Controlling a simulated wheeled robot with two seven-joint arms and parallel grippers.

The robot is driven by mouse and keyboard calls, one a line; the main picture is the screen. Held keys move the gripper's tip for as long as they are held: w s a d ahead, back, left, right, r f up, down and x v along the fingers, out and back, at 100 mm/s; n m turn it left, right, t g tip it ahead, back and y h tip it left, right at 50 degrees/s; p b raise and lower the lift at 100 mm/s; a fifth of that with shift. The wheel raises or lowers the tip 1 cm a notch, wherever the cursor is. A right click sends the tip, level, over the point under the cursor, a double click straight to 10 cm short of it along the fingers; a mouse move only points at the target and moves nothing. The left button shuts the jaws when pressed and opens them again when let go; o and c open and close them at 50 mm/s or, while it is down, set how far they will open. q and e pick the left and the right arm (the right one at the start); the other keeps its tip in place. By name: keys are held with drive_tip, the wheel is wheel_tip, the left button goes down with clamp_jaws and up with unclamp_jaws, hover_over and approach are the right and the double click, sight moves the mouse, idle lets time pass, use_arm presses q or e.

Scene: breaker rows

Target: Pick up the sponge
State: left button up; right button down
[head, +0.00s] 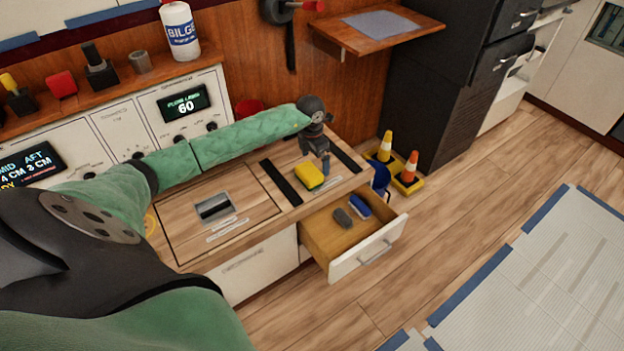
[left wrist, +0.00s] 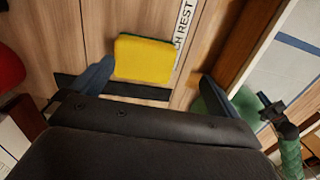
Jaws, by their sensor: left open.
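The sponge (head: 309,177) is yellow with a green underside and lies on the wooden counter top near its right end. In the left wrist view the sponge (left wrist: 145,59) lies flat ahead of the jaws, between the lines of the two fingers. My left gripper (head: 325,165) is above the counter, just right of the sponge. It is open and empty, with its two dark fingers (left wrist: 152,85) spread wider than the sponge. My right gripper cannot be made out in the head view.
An open drawer (head: 318,246) below the counter holds a grey object (head: 342,217) and a blue brush-like object (head: 360,206). Black strips (head: 281,182) lie beside the sponge. A white bottle (head: 180,32) stands on the shelf. Yellow-based cones (head: 408,178) stand on the floor beyond.

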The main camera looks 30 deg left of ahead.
sight(309, 170)
use_arm(q)
drive_tip(key=shift+a+r+y, duration=0.1)
drive_tip(key=shift+a+y, duration=0.4)
drive_tip(key=shift+a, duration=0.65)
drive_tip(key=shift+s+d+f, duration=0.1)
drive_tip(key=shift+f, duration=1.8)
drive_tip(key=shift+s+f, duration=0.1)
drive_tip(key=shift+f, duration=1.75)
drive_tip(key=shift+c, duration=0.2)
drive_tip(key=c, duration=0.8)
